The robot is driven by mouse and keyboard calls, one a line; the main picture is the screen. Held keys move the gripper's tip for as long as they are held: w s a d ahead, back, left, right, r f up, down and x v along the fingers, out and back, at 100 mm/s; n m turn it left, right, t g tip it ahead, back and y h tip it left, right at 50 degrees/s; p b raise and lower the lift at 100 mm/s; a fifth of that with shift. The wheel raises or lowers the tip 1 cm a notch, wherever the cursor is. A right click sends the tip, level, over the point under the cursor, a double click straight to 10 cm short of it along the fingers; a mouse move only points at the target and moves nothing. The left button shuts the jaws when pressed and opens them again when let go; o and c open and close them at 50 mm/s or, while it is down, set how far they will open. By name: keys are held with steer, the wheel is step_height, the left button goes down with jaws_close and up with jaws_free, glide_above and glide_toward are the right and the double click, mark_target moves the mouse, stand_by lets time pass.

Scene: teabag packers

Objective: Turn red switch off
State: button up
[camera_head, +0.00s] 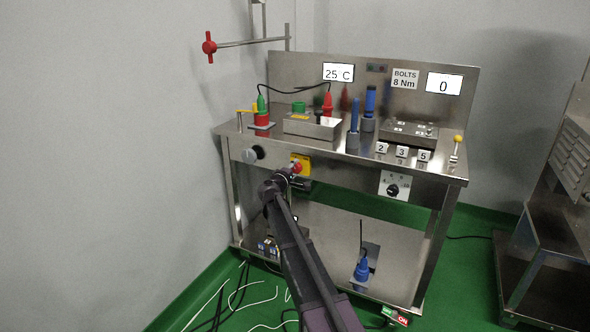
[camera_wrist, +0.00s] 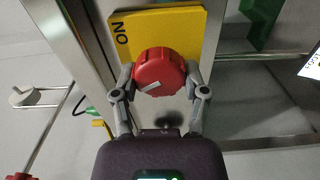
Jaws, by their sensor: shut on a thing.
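The red switch (camera_wrist: 158,72) is a round red knob with a pale mark, set on a yellow plate (camera_wrist: 178,28) lettered "NO" as seen from the wrist. In the head view the red switch (camera_head: 296,168) sits on the yellow plate (camera_head: 304,160) on the bench's front panel. My gripper (camera_wrist: 160,88) is shut on the red switch, one finger on each side of it. In the head view my gripper (camera_head: 288,176) covers the lower part of the switch and plate.
A grey round knob (camera_head: 249,155) is left of the switch on the steel bench (camera_head: 345,170). A black rotary dial (camera_head: 392,190) is to the right. A blue plug (camera_head: 362,268) stands on the lower shelf. Cables (camera_head: 240,295) lie on the green floor.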

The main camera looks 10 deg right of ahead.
steer(key=shift+w+n, duration=0.15)
steer(key=shift+n, duration=1.45)
steer(key=o, duration=1.1)
steer(key=shift+o, duration=0.2)
steer(key=v, duration=1.2)
steer(key=shift+d, duration=0.1)
